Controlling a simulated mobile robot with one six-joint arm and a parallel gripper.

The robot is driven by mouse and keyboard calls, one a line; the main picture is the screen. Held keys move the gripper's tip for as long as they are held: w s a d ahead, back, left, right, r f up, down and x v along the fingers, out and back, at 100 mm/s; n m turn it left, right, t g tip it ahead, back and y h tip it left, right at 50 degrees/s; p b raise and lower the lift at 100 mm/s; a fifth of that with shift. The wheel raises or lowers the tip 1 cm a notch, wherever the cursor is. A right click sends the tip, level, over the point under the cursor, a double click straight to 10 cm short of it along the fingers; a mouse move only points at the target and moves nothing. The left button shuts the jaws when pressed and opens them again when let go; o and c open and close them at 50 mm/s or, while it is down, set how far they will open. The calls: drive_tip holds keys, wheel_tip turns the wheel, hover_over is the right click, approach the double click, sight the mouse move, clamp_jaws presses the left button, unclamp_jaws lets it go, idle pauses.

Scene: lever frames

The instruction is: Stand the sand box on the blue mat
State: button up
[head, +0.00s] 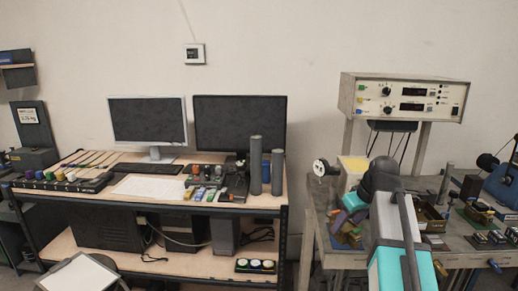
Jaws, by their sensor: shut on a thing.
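My gripper (346,222) is at the left end of the right-hand bench, below the teal wrist of my arm, pointing down. It is small and partly hidden by my arm. It is shut on a small tan-brown thing, which I take to be the sand box (344,239); its outline is unclear, and I cannot tell whether it touches the bench.
The right-hand bench (455,243) holds a cream box with a yellow top (353,164), a white round dial (321,167) and several small parts at right. A power supply (405,97) stands above. The left desk (260,201) holds monitors and grey cylinders.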

drive_tip(key=a+f+m+h, duration=0.1)
drive_tip(key=a+f+m, duration=0.2)
drive_tip(key=a, duration=0.8)
drive_tip(key=shift+w+a+m+t+h, duration=0.2)
drive_tip(key=shift+m+t+h, duration=0.15)
drive_tip(key=shift+m, duration=0.45)
drive_tip(key=s+f, duration=0.5)
drive_tip(key=f, duration=0.1)
drive_tip(key=shift+d+f, duration=0.2)
drive_tip(key=shift+f, duration=0.1)
drive_tip(key=shift+s, duration=0.1)
